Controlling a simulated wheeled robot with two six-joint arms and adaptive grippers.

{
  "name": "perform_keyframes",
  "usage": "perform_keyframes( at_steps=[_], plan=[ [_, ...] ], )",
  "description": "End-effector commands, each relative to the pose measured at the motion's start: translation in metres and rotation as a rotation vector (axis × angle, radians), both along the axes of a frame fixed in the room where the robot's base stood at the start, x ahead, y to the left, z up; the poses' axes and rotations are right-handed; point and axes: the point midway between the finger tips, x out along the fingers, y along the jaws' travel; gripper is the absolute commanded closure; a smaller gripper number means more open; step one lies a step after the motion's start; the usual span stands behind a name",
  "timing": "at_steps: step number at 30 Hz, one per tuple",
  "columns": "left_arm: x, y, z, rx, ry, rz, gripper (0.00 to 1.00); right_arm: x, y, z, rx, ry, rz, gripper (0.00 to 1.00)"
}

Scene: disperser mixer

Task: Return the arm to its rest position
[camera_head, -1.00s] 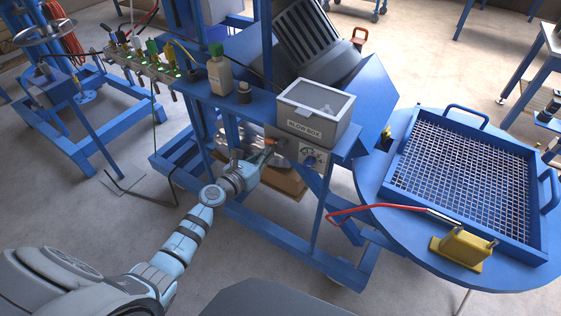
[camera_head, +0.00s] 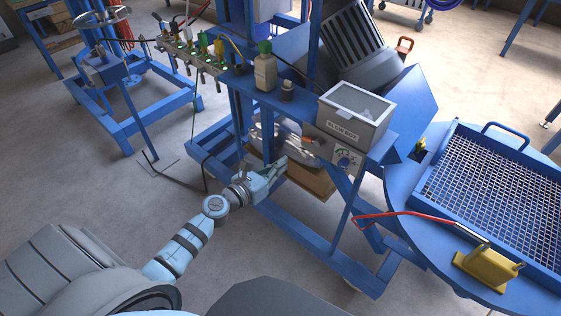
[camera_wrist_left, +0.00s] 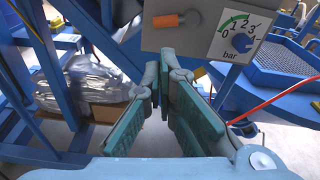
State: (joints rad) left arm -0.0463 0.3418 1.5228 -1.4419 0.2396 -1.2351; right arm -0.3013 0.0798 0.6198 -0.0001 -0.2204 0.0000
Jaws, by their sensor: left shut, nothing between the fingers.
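My left gripper (camera_head: 280,167) reaches in from the left in the head view, in front of the blue machine frame. In the left wrist view its two teal-padded fingers (camera_wrist_left: 164,72) are closed together at the tips with nothing between them. The grey control panel (camera_head: 327,150) under the blow box (camera_head: 343,115) is above and right of the gripper, apart from it. In the wrist view the panel carries an orange-tipped knob (camera_wrist_left: 172,20) and a bar gauge dial (camera_wrist_left: 236,32). My right gripper is not in view.
The blue frame (camera_head: 310,245) stands close to the arm. Behind the gripper are a cardboard box (camera_head: 312,180) and shiny wrapped material (camera_wrist_left: 92,80). A blue round table (camera_head: 420,225) on the right holds a mesh tray (camera_head: 495,190) and a red-handled tool (camera_head: 420,214).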

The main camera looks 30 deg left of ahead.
Motion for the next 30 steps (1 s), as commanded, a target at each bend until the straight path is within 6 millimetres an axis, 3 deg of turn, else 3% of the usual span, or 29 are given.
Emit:
perform_keyframes(
  at_steps=[14, 17, 20, 23, 24, 26, 27, 29, 30],
  plan=[
    [0.0, 0.0, 0.0, -0.019, 0.003, 0.004, 1.0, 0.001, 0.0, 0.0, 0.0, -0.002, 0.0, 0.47],
    [0.001, 0.012, -0.002, -0.244, 0.041, 0.08, 1.0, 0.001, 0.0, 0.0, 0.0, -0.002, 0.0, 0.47],
    [-0.014, 0.051, -0.064, -0.842, 0.2, 0.356, 1.0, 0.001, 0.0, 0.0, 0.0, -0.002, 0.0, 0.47],
    [-0.064, 0.077, -0.156, -1.375, 0.335, 0.715, 1.0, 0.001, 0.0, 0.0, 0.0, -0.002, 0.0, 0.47],
    [-0.092, 0.082, -0.193, -1.55, 0.367, 0.87, 1.0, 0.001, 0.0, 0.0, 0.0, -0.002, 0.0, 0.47],
    [-0.14, 0.083, -0.243, -1.774, 0.393, 1.107, 1.0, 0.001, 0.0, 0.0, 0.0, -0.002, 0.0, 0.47],
    [-0.175, 0.079, -0.273, -1.896, 0.396, 1.27, 1.0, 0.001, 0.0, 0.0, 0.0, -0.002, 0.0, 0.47],
    [-0.231, 0.069, -0.312, -2.04, 0.381, 1.512, 1.0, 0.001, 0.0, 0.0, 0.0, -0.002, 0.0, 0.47],
    [-0.269, 0.061, -0.333, -2.109, 0.361, 1.67, 1.0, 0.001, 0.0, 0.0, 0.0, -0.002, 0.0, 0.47]
  ],
)
